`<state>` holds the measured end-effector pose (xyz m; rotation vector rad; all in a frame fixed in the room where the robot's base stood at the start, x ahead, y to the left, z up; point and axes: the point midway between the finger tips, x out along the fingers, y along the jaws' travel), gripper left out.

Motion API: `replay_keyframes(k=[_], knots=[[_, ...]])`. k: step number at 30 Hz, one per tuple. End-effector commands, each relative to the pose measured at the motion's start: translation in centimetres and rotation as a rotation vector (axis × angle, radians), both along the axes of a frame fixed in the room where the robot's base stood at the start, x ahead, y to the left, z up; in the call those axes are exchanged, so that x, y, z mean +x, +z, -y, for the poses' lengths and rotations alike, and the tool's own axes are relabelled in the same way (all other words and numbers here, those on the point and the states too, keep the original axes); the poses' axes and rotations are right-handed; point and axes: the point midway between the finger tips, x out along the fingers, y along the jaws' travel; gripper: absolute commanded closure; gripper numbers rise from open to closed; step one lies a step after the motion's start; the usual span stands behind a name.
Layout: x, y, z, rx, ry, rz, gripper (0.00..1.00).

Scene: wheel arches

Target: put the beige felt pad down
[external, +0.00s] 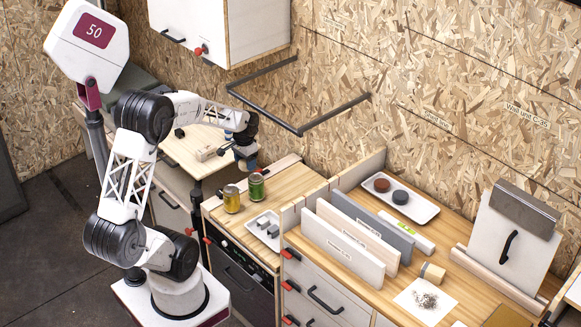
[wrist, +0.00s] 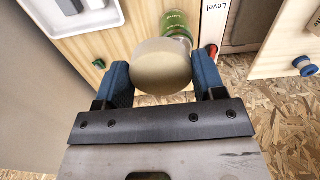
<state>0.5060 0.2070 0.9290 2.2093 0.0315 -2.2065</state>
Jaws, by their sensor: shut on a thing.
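The beige felt pad (wrist: 162,66) is a round, pale disc. In the wrist view it sits between the two blue-padded fingers of my gripper (wrist: 161,82), which is shut on it. In the external view my gripper (external: 246,162) hangs above the wooden counter at its back left, behind the cans. The pad cannot be made out clearly there. In the wrist view the pad overlaps the lower part of a green can in the picture; whether they touch cannot be told.
A yellow can (external: 231,199) and a green can (external: 256,187) stand on the left counter (external: 293,183), near a small tray (external: 263,229). Upright panels (external: 335,248) stand to the right. A white tray (external: 421,211) holds two discs. A black wall rail (external: 300,130) is close to my arm.

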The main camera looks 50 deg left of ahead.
Motion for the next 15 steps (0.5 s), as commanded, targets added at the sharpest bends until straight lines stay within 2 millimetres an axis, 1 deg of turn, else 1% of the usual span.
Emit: replay_keyframes(k=[1,15], knots=[[0.5,-0.7,0.3,-0.001,-0.007,-0.003,0.62],[4.7,-5.3,2.7,-0.001,-0.065,-0.004,0.62]])
